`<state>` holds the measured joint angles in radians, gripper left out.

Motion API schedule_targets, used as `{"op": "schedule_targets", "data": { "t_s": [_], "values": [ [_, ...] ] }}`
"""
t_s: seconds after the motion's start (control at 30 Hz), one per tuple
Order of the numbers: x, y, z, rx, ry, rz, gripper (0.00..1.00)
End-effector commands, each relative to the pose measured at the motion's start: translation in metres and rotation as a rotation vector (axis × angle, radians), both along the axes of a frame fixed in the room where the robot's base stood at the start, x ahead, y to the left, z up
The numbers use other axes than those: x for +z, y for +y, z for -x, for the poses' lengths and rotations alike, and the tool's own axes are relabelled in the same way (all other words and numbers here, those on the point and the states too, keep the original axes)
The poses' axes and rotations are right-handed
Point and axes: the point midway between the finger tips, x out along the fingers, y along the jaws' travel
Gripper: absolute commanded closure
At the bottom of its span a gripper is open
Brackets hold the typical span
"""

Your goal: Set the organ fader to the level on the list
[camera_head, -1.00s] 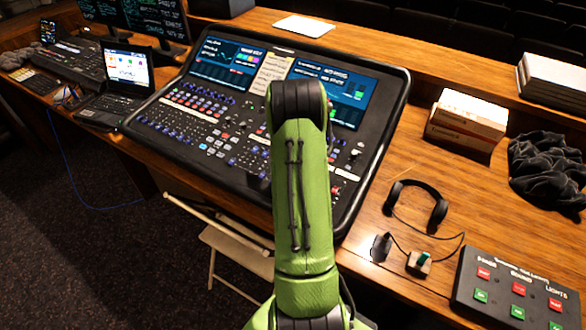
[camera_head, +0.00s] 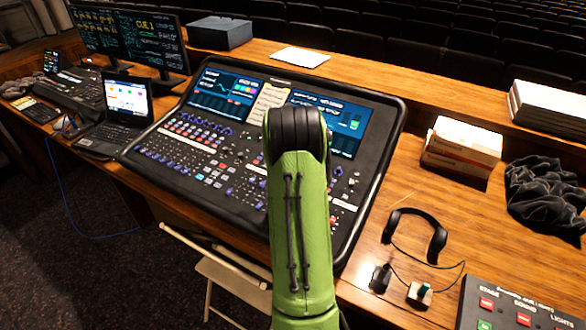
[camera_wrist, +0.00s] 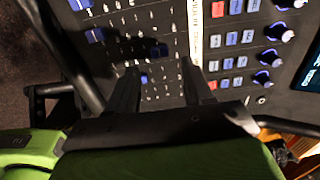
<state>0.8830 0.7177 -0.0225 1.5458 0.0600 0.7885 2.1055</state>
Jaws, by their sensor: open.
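The mixing desk (camera_head: 372,178) is a black console with two screens and rows of blue, red and white controls. A pale list (camera_head: 268,103) with lines of writing lies between its screens; I cannot read it. In the wrist view, the desk surface (camera_wrist: 222,18) shows fader slots and several blue caps (camera_wrist: 95,36). I cannot tell which is the organ fader. My gripper (camera_wrist: 160,67) is open over the controls, its two dark fingers apart with small caps visible between them. In the head view my green arm hides the gripper and part of the desk.
A laptop (camera_head: 122,108) stands left of the desk. Headphones (camera_head: 437,242), white boxes (camera_head: 462,143), a dark cloth (camera_head: 545,192) and a button panel (camera_head: 478,318) are on the right. A folding chair (camera_head: 222,280) stands in front.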

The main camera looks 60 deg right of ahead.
Motion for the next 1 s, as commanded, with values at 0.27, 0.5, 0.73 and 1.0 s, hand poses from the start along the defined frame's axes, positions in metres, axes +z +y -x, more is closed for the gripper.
{"op": "schedule_targets", "data": {
  "t_s": [0.27,0.5,0.73,1.0],
  "values": [
    [0.082,0.008,0.000,0.000,-0.003,0.004,0.49],
    [0.115,0.012,0.001,0.001,-0.001,0.000,0.49],
    [0.116,0.012,0.001,0.001,0.000,-0.001,0.49],
    [0.116,0.012,0.001,0.000,0.000,-0.001,0.49]
  ]
}}
